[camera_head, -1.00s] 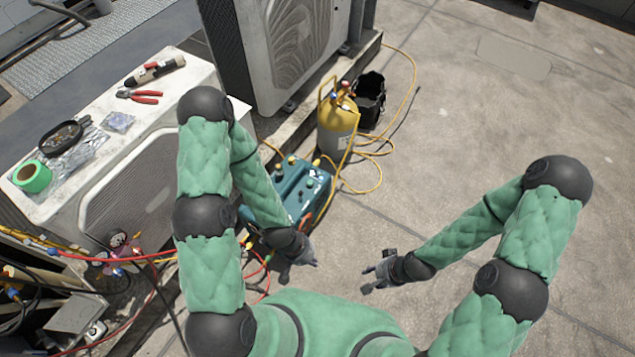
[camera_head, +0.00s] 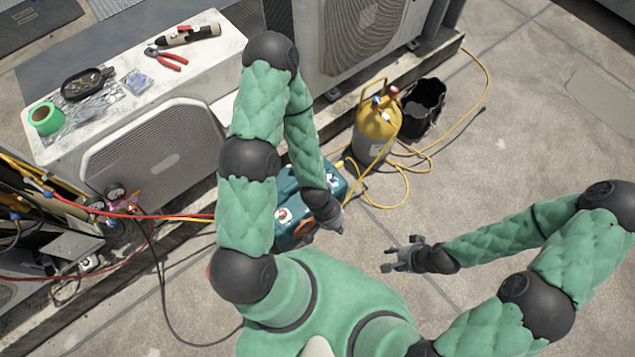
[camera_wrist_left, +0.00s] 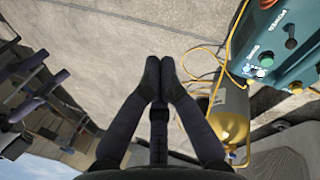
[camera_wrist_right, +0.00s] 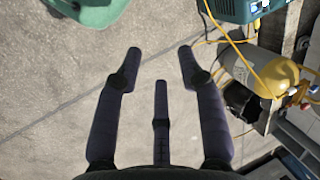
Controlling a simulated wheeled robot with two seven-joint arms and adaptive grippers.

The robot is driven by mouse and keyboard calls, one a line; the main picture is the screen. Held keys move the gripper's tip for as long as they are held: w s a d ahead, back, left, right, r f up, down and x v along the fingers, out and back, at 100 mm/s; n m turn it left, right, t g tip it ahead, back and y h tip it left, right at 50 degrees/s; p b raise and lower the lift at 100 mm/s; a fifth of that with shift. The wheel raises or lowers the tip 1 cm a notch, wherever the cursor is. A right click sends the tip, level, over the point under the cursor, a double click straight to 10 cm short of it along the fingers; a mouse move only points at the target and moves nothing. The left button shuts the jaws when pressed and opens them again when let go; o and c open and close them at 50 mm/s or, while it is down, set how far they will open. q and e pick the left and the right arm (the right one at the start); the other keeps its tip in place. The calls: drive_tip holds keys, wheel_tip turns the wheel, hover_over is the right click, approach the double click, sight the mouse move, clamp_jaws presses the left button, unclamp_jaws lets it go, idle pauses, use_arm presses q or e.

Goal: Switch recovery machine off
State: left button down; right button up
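The teal recovery machine (camera_head: 287,217) stands on the ground, partly covered by my left arm in the head view. Its panel with a green round knob, a dark knob and white lettering shows at the upper right of the left wrist view (camera_wrist_left: 283,52). A corner of it shows at the top of the right wrist view (camera_wrist_right: 240,10). My left gripper (camera_head: 336,224) is close to the machine's right side, fingers together (camera_wrist_left: 159,62), with nothing seen between them. My right gripper (camera_head: 389,258) is open and empty over bare concrete, to the right of the machine (camera_wrist_right: 160,52).
A yellow cylinder (camera_head: 375,131) and a black bucket (camera_head: 428,105) stand behind the machine, with yellow hose (camera_head: 405,185) looped on the ground. A condenser (camera_head: 160,155) on the left carries pliers (camera_head: 167,60) and green tape (camera_head: 45,118). Concrete at right is clear.

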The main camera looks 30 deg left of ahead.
use_arm(q)
drive_tip(key=shift+s, duration=0.15)
use_arm(e)
drive_tip(key=shift+s, duration=0.15)
drive_tip(key=o, duration=0.3)
use_arm(q)
drive_tip(key=w+a+f+m+t+b, duration=0.2)
drive_tip(key=w+a+f+m+t, duration=0.2)
drive_tip(key=w+a+f+m, duration=0.5)
drive_tip(key=w+a+f, duration=0.7)
drive_tip(key=a, duration=0.3)
drive_tip(key=shift+a+y, duration=0.2)
drive_tip(key=shift+y, duration=0.1)
use_arm(e)
drive_tip(key=shift+o, duration=0.2)
drive_tip(key=shift+f, duration=0.95)
